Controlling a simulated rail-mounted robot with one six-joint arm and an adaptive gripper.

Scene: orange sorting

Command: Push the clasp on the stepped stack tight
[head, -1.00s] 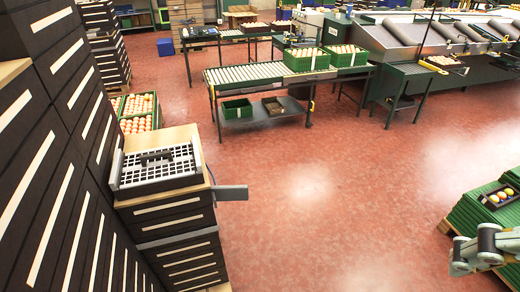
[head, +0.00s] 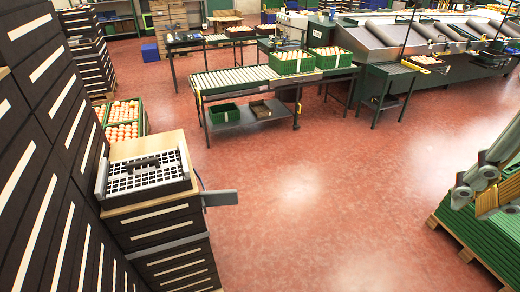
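The stepped stack (head: 172,232) of dark boxes with pale stripes stands at the lower left, beside taller dark stacks. Grey bands run around its side. A grey flat piece, seemingly the clasp (head: 219,197), juts out to the right from its upper part. A white lattice frame (head: 147,180) with a dark handle lies on the wooden top. Links of my arm show at the right edge, far across the floor from the stack. My gripper's fingertips are not seen.
Tall dark stacks (head: 50,110) wall off the left. Green crates (head: 125,122) of oranges stand behind the stepped stack. A roller table (head: 240,78) stands at the back. A green pallet load (head: 470,225) is at the right. The red floor (head: 320,210) between is clear.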

